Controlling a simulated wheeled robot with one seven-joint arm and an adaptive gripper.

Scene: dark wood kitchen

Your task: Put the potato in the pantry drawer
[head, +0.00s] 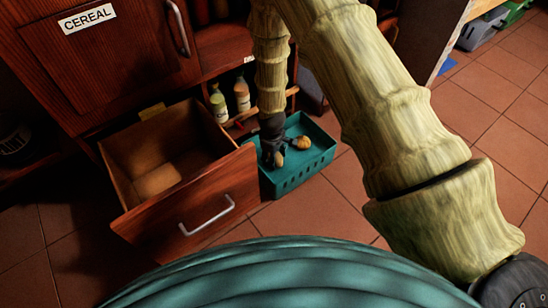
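An open wooden drawer (187,216) with a silver handle juts out below the cereal cabinet, and its inside is visible from above. A teal basket (297,182) stands on the floor just right of the drawer. A brownish-yellow lump that looks like a potato (299,143) lies in the basket, right beside my gripper. My gripper (273,158) points down into the basket. A small yellowish patch shows at its fingertips; I cannot tell if it is a held potato or part of something else. Whether the fingers are open or shut is too small to tell.
A cabinet door labelled CEREAL (105,60) is above the drawer. Bottles (241,95) stand on a low shelf behind the basket. A pale patch (157,180) shows on the drawer's floor; the rest looks empty. Tiled floor (485,92) is free at the right.

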